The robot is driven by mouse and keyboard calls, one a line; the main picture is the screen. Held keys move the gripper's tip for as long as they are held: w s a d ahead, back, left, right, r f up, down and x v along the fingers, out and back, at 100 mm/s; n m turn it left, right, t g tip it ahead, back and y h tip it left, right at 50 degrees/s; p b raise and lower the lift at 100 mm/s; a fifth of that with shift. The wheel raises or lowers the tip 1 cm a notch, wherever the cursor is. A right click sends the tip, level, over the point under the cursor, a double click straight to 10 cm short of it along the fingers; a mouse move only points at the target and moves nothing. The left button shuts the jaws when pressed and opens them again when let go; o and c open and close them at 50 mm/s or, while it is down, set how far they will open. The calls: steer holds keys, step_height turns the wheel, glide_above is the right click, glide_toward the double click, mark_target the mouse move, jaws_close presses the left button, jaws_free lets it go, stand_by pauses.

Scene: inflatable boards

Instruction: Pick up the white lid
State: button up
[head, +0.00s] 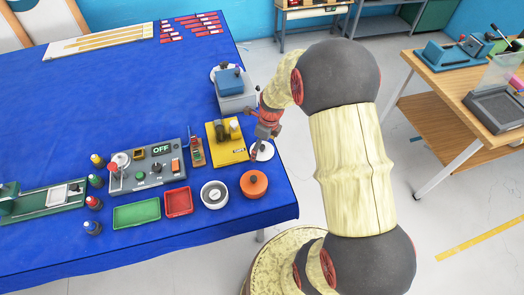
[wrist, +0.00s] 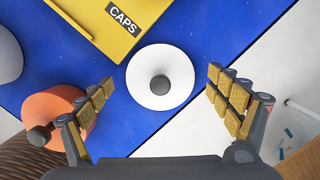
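The white lid (wrist: 160,90) is a round disc with a dark knob in its middle. In the wrist view it lies between my fingers, further off than the fingertips, and it crosses the edge of the blue cloth. In the head view the lid (head: 264,155) is at the right edge of the table, partly hidden by my gripper. My gripper (wrist: 160,79) is open and empty, with one finger on each side of the lid's outline. In the head view my gripper (head: 258,148) is over the lid.
A yellow CAPS box (head: 232,153) stands just left of the lid. An orange round piece with a knob (head: 254,184) and a white round pot (head: 214,194) are nearer the front. A grey box with a blue top (head: 235,100) is behind. Floor lies beyond the table's right edge.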

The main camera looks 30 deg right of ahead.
steer(key=shift+c, duration=1.2)
